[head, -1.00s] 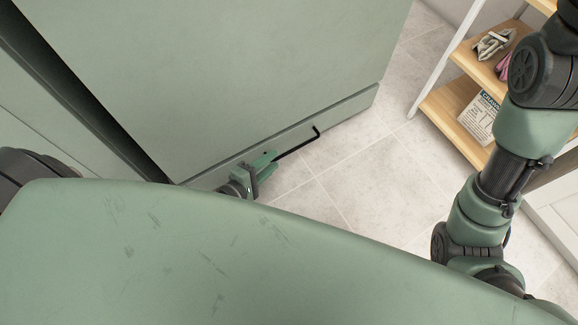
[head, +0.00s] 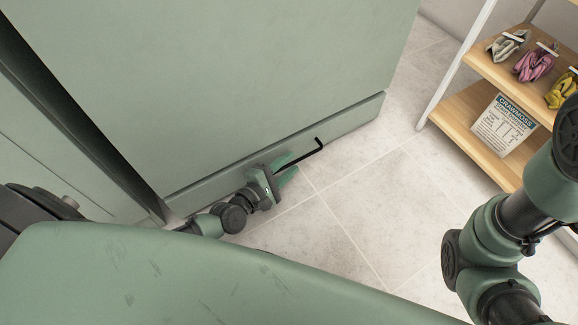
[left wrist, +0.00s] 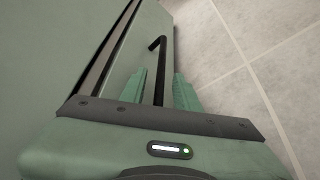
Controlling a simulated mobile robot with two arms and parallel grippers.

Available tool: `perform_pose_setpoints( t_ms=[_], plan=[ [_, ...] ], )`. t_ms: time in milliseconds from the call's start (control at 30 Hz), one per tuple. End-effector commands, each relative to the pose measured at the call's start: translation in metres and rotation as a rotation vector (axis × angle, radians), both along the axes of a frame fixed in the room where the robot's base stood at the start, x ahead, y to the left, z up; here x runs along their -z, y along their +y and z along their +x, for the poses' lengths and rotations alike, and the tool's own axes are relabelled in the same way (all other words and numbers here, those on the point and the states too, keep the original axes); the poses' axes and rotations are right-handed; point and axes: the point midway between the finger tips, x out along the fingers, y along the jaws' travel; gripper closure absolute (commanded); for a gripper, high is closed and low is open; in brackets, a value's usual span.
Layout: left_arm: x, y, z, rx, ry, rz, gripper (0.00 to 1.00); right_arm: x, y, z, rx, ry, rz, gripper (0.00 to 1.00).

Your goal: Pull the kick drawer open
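The kick drawer (head: 352,121) is the low green front along the foot of the green cabinet. It looks nearly flush with the cabinet in the head view. Its black bar handle (head: 316,147) runs along the front, with a bent right end. My left gripper (head: 289,168) is at the left part of the handle, low over the floor. In the left wrist view, the handle (left wrist: 159,72) passes between the two green fingers of the left gripper (left wrist: 160,86), with gaps visible on both sides. The fingers are apart. My right gripper is out of view.
The tall green cabinet (head: 230,70) rises above the drawer. Tiled floor (head: 380,190) in front of it is clear.

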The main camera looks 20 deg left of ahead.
Motion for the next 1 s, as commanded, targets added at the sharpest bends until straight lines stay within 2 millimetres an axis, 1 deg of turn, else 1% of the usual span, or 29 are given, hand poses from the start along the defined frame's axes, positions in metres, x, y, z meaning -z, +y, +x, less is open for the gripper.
perform_pose_setpoints(
  t_ms=[100,300,367,400,433,1000],
  plan=[
    [0.0006,-0.0015,0.0038,-0.001,-0.001,-0.001,0.68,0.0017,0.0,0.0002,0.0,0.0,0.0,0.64],
    [0.0004,-0.0014,0.0036,0.0,0.0,0.0,0.68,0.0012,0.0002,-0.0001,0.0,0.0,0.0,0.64],
    [0.0004,-0.0015,0.0035,0.0,0.0,0.0,0.85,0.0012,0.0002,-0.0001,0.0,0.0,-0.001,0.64],
    [0.0005,-0.0014,0.0035,0.0,0.0,0.0,0.96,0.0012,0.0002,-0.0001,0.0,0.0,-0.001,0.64],
    [0.0005,-0.0013,0.0034,0.0,0.0,0.0,1.0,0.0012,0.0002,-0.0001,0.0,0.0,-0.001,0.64],
    [0.0009,-0.0013,0.0029,0.001,0.001,0.001,1.0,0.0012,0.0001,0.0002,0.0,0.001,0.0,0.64]
  ],
)
